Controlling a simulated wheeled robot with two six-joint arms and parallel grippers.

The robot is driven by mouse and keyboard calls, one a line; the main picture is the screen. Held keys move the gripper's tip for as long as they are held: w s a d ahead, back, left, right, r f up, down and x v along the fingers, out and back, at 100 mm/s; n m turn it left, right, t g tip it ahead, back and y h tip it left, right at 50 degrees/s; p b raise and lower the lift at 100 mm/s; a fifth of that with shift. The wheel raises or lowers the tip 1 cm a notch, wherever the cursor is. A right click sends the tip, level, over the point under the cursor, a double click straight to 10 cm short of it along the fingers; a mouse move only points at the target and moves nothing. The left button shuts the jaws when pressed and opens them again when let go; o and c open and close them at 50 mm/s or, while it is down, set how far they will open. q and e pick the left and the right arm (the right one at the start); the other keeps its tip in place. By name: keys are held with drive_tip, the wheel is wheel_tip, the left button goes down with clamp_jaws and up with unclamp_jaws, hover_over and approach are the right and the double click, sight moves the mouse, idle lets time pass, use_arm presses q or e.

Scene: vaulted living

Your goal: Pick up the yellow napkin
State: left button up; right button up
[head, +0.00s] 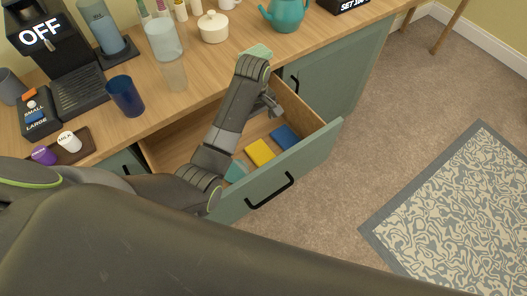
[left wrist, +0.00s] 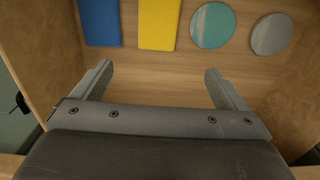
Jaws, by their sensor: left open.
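The yellow napkin (head: 259,152) lies flat in the open drawer, close to its front panel. It also shows at the top of the left wrist view (left wrist: 158,24), between a blue napkin (left wrist: 100,22) and a teal disc (left wrist: 213,25). My left gripper (head: 270,104) is inside or just above the drawer opening, farther back than the napkin. In the left wrist view its two fingers (left wrist: 160,85) are spread wide, with only bare drawer floor between them. It is apart from the napkin. My right gripper is not in view.
The open drawer (head: 272,186) has wooden side walls and a teal front with a black handle. A second, greyish disc (left wrist: 271,34) lies at its right in the left wrist view. The counter above holds a blue cup (head: 126,96), a coffee machine and a teal teapot (head: 285,13).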

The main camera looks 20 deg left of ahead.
use_arm(q)
hover_over(257, 149)
wheel_tip(257, 149, down, 6)
drive_tip(key=f, duration=0.1)
drive_tip(key=f+b, duration=0.1)
drive_tip(key=f, duration=0.1)
drive_tip(key=shift+s+a+f, duration=0.1)
drive_tip(key=shift+s+f, duration=0.2)
drive_tip(key=shift+s, duration=0.05)
drive_tip(key=shift+f, duration=0.35)
drive_tip(key=f, duration=0.3)
drive_tip(key=f+b, duration=0.1)
drive_tip(key=shift+w+f, duration=0.35)
drive_tip(key=shift+f, duration=0.05)
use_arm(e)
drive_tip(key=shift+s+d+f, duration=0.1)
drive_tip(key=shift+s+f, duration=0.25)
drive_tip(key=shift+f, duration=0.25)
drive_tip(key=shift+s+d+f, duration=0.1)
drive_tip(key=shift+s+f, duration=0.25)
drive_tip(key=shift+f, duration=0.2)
use_arm(q)
drive_tip(key=c, duration=1)
